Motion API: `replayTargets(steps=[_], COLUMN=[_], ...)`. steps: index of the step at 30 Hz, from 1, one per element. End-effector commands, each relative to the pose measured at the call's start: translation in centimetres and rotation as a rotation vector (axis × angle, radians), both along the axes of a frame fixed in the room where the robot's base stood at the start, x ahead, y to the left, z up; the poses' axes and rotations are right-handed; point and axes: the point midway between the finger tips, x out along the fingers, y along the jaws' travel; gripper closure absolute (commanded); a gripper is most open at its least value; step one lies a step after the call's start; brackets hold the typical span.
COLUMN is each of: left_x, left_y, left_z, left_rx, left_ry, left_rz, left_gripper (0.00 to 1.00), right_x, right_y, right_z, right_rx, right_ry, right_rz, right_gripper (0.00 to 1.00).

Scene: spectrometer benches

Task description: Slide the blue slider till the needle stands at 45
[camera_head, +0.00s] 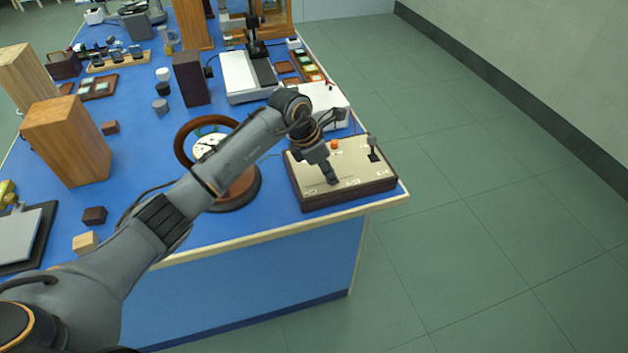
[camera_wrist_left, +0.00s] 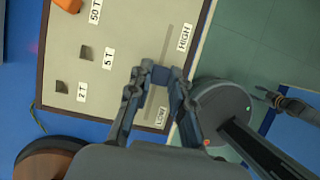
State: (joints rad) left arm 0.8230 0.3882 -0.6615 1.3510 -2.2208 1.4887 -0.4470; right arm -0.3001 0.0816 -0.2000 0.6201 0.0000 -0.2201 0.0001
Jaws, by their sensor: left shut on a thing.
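A low control box (camera_head: 310,190) with a cream top and dark wooden sides stands at the bench's front right corner. My left gripper (camera_head: 332,180) reaches down onto its top. In the left wrist view the gripper (camera_wrist_left: 160,76) is shut on the blue slider (camera_wrist_left: 160,75), roughly midway along the slot between the HIGH and LOW labels. In the head view the fingers hide the slider. The round meter (camera_head: 183,146) with a brown ring and white face stands left of the box. My left forearm covers part of it, and its needle cannot be read.
An orange button (camera_head: 334,145) and a black lever (camera_head: 373,149) are on the box top. The wrist view shows square switches (camera_wrist_left: 85,53) labelled 2 T and 5 T. A white instrument (camera_head: 240,78) and wooden blocks (camera_head: 66,140) stand farther off. The floor right of the bench is clear.

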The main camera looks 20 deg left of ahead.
Motion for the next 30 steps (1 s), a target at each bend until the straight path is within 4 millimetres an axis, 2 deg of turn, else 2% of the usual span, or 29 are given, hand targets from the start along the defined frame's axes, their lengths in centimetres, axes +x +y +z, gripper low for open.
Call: replayTargets(steps=[9,10,12,13,23,26,30], left_x=[0.0,0.0,0.0,0.0,0.0,-0.1,-0.6], left_y=[0.0,0.0,0.0,0.0,0.1,0.4,1.3], left_z=[-0.1,-0.1,-0.1,-0.1,0.2,1.0,3.5], left_rx=[0.005,0.005,0.005,0.004,0.004,0.004,0.006], left_ry=[0.005,0.005,0.005,0.005,0.003,0.001,-0.001], left_rz=[0.001,0.001,0.001,0.001,0.002,0.003,0.003], left_gripper=[1.00,0.74,0.59,0.57,0.57,0.57,0.57], right_x=[0.0,0.0,0.0,0.0,0.0,0.0,0.0], right_y=[0.0,0.0,0.0,0.0,0.2,0.2,0.1], right_z=[-0.1,-0.1,-0.1,-0.1,-0.1,-0.1,-0.1], right_rx=[0.000,0.000,0.000,0.000,0.002,0.002,0.002], right_ry=[0.000,0.000,0.000,0.000,0.000,0.000,0.000], right_rz=[0.000,0.000,0.000,0.000,-0.001,-0.001,-0.001], right_gripper=[0.57,0.57,0.57,0.57,0.57,0.57,0.57])
